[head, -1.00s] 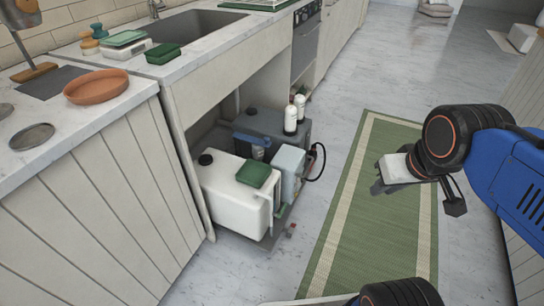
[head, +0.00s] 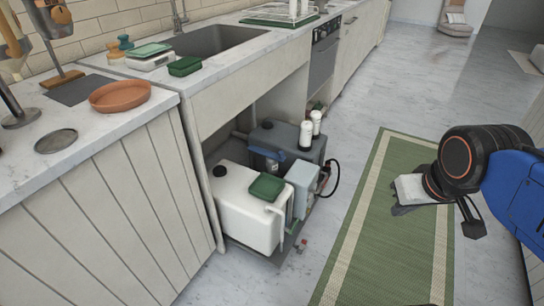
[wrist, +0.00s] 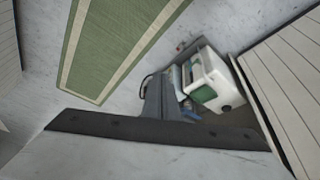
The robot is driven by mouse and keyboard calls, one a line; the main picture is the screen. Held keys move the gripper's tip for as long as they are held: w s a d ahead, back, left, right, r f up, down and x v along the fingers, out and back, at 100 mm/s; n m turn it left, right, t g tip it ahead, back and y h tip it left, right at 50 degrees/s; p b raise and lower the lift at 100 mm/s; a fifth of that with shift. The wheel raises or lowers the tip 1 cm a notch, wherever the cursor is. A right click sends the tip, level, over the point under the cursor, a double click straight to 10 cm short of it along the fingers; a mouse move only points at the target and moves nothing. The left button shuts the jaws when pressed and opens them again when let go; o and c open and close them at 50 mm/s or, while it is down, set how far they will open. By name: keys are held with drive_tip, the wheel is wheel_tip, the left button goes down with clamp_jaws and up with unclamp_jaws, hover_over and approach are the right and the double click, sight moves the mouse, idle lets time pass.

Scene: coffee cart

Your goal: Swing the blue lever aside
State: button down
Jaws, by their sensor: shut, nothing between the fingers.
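The blue lever (head: 264,154) shows in the head view in the open bay under the sink counter. It lies on or beside the dark grey tank (head: 285,143), behind the white tank (head: 238,212). My gripper (head: 398,210) is out over the green rug, to the right of the bay and well apart from the lever. It is shut and empty. In the wrist view my gripper's dark fingers (wrist: 160,92) point toward the tanks, and I cannot pick out the lever clearly there.
A green sponge-like block (head: 267,187) lies on the white tank. A light grey box (head: 302,182), white bottles (head: 312,122) and a black hose (head: 333,180) crowd the bay. The counter edge overhangs it.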

sight(280, 155)
drive_tip(key=w+f+n+h, duration=0.3)
drive_tip(key=w+n+h, duration=0.15)
drive_tip(key=w, duration=0.55)
drive_tip(key=w+a+f+n+h, duration=0.1)
drive_tip(key=w+f+n+h, duration=0.2)
drive_tip(key=w+n, duration=0.45)
drive_tip(key=w+f+n+h, duration=0.3)
drive_tip(key=w, duration=0.8)
drive_tip(key=w+a+f+n+t, duration=0.6)
drive_tip(key=w+a+f+n, duration=0.3)
drive_tip(key=a, duration=0.4)
drive_tip(key=w+a+f+n+t+y, duration=0.1)
drive_tip(key=a+f+n, duration=0.1)
drive_tip(key=a+f, duration=0.2)
drive_tip(key=w+a+f+n+t+y, duration=0.2)
drive_tip(key=a+f+n, duration=0.1)
drive_tip(key=a, duration=0.4)
drive_tip(key=w+a+f+n+t+y, duration=0.1)
drive_tip(key=a+f+n+y, duration=0.1)
drive_tip(key=a+f, duration=0.3)
drive_tip(key=shift+w+a+f+t, duration=0.2)
drive_tip(key=shift+w+f+t, duration=0.1)
drive_tip(key=shift+t, duration=0.1)
drive_tip(key=shift+w, duration=0.1)
drive_tip(key=x, duration=1.4)
